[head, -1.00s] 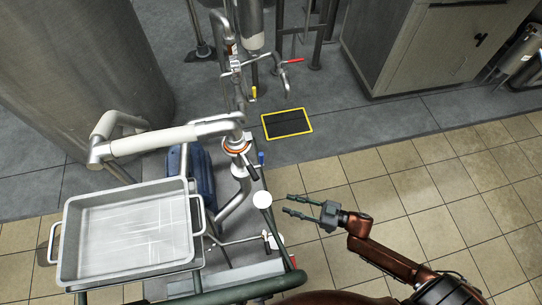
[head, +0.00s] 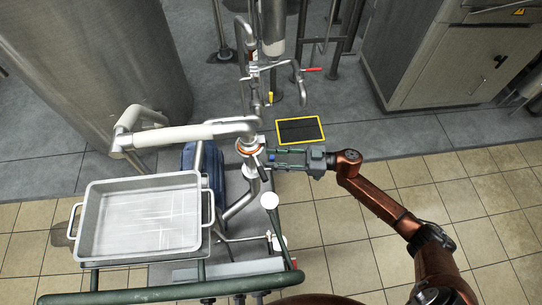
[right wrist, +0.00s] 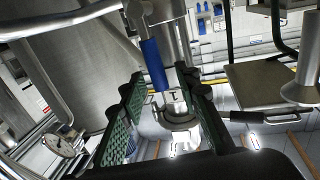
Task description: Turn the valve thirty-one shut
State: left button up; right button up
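A valve lever with a blue sleeve (right wrist: 153,64) shows ahead, between the fingers and slightly above. Below it is a pale tag (right wrist: 174,96) with a dark mark, only partly readable. I cannot tell for certain which valve is thirty-one. My left gripper is not in view.
A metal tray (head: 140,222) stands at the left by a pale thick pipe (head: 190,134). A red-handled valve (head: 312,69) and a yellow handle (head: 273,97) are farther back. Tiled floor (head: 370,260) is open at right.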

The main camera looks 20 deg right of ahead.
jog(key=shift+w+a, duration=0.15)
jog(key=shift+a, duration=0.2)
jog(key=shift+r, duration=0.1)
jog(key=shift+c, duration=0.5)
grip_shut()
